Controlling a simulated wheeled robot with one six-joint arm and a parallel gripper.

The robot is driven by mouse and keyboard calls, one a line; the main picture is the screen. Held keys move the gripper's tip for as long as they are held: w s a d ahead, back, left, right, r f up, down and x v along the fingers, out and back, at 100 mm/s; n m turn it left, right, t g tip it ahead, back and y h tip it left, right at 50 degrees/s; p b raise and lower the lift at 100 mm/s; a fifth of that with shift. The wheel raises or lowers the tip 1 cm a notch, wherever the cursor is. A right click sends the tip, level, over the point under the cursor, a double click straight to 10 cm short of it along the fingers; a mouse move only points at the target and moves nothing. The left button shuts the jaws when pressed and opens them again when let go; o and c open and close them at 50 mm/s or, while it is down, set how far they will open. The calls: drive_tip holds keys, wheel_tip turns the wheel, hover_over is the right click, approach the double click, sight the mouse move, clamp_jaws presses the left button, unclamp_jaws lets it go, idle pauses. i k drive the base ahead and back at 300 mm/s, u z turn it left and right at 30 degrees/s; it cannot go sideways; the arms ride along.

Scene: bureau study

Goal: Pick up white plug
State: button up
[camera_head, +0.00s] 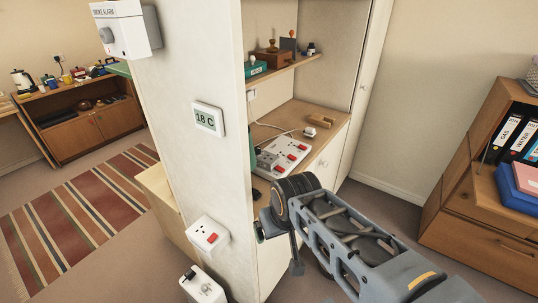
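A small white object that looks like the white plug (310,131) lies on the wooden shelf top inside the open cupboard, right of a white cable. A white power strip (298,147) with red switches lies in front of it, with a grey block at its left end. My arm reaches in from the lower right, and its end, my gripper (278,240), is below and in front of the shelf, apart from the plug. The fingers are not clear enough to tell whether they are open or shut.
The cupboard's side panel (205,60) stands close on the left, with a thermostat (209,119) and a red-switched socket (208,236). An upper shelf (285,67) holds stamps and boxes above the plug. A wooden cabinet (480,219) with binders stands at right.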

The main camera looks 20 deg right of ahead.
sight(310, 132)
drive_tip(key=z, duration=0.45)
drive_tip(key=k, duration=0.55)
drive_tip(key=z, duration=1.15)
drive_tip(key=i, duration=0.8)
drive_tip(key=u, duration=0.55)
drive_tip(key=i, duration=0.8)
drive_tip(key=u, duration=0.65)
